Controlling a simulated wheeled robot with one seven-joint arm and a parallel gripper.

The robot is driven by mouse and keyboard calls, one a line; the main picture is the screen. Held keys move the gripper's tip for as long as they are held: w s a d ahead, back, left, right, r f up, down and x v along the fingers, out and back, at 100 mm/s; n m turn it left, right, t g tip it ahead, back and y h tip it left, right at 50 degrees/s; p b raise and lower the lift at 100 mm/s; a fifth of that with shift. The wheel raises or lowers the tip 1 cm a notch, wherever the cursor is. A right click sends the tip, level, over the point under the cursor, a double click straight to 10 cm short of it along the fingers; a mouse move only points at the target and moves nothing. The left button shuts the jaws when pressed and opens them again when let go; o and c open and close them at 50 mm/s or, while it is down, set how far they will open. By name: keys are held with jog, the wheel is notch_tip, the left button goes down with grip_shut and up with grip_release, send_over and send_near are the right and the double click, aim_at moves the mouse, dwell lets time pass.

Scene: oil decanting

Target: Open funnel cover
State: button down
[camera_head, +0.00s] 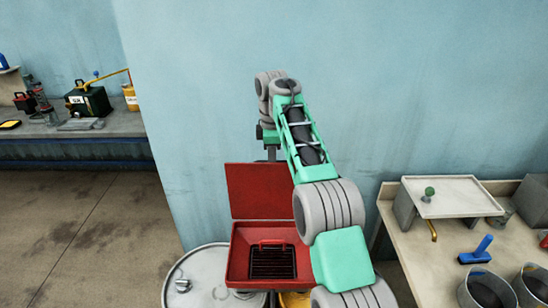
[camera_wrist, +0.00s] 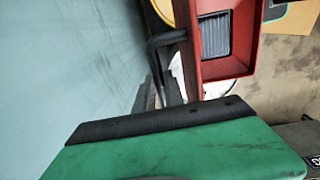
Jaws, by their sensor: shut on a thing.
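The red funnel (camera_head: 238,268) sits on top of a pale drum, with a dark grate (camera_head: 272,262) in its basin. Its red cover (camera_head: 258,190) stands raised, roughly upright, at the back of the basin. My gripper (camera_head: 271,154) is at the cover's top edge, shut on it; the arm partly hides the cover's right side. In the wrist view, the funnel (camera_wrist: 228,68) and its grate (camera_wrist: 215,35) lie beyond my fingers (camera_wrist: 165,92). The exact grip contact is hard to see.
The pale drum (camera_head: 200,275) stands under the funnel, close to a blue wall (camera_head: 200,100). At right, a bench holds a white tray (camera_head: 455,197), a blue-handled brush (camera_head: 476,252) and grey buckets (camera_head: 487,290). Another bench with cans stands at far left. Floor at left is clear.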

jog(key=shift+w+f, duration=0.1)
jog(key=shift+w, duration=0.05)
dwell(0.3)
jog(key=c, duration=1.4)
grip_release()
jog(key=shift+c, duration=0.2)
jog(key=shift+w+r, duration=0.1)
jog(key=shift+r, duration=0.6)
jog(key=s+d+r+b, duration=0.2)
jog(key=s+r+b, duration=0.6)
jog(key=s+r, duration=0.3)
jog(key=s, duration=0.3)
jog(key=shift+r, duration=0.35)
